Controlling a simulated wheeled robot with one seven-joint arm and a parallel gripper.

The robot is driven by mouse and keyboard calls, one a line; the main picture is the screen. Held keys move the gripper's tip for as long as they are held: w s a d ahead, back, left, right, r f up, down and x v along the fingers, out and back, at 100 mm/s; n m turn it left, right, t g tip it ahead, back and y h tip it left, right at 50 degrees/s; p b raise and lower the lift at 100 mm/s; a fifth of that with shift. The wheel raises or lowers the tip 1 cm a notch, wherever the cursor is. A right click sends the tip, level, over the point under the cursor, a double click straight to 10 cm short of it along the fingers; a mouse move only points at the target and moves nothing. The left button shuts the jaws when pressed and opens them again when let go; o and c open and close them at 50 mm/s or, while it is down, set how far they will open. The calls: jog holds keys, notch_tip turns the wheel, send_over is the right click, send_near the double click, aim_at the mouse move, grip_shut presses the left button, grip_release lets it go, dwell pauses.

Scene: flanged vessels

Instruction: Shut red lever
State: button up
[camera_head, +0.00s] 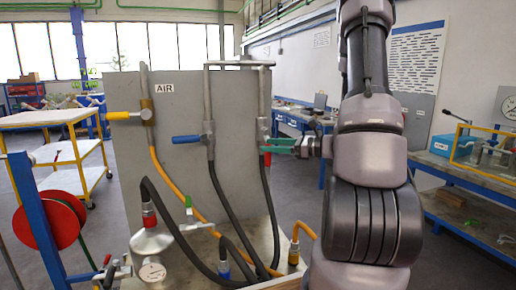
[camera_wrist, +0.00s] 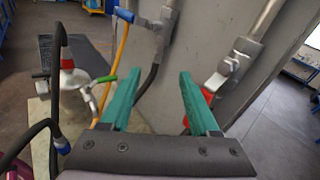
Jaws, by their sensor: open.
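The red lever (camera_head: 267,159) hangs down along the rightmost pipe of the grey panel (camera_head: 185,190), just under my gripper (camera_head: 275,145). In the wrist view, the red lever (camera_wrist: 208,96) runs down from its silver valve (camera_wrist: 232,68) and passes behind the right green finger, which hides part of it. My gripper (camera_wrist: 160,74) is open, and no object is held between its fingers. The lever is at the right finger, not centred between the two; I cannot tell whether they touch.
A blue lever (camera_head: 187,139) and a yellow lever (camera_head: 118,115) stick out leftward from the other pipes. Black and orange hoses hang below. A workbench (camera_head: 470,205) is at right.

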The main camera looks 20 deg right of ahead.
jog(key=w+d+f+m+t+h, duration=0.3)
jog(key=d+f+m+t, duration=0.1)
jog(key=d+m, duration=0.15)
jog(key=x, duration=1)
jog(key=shift+w+d, duration=0.15)
jog(key=shift+d, duration=0.05)
jog(key=shift+f+n, duration=0.15)
jog(key=shift+n, duration=0.1)
grip_shut()
dwell(0.6)
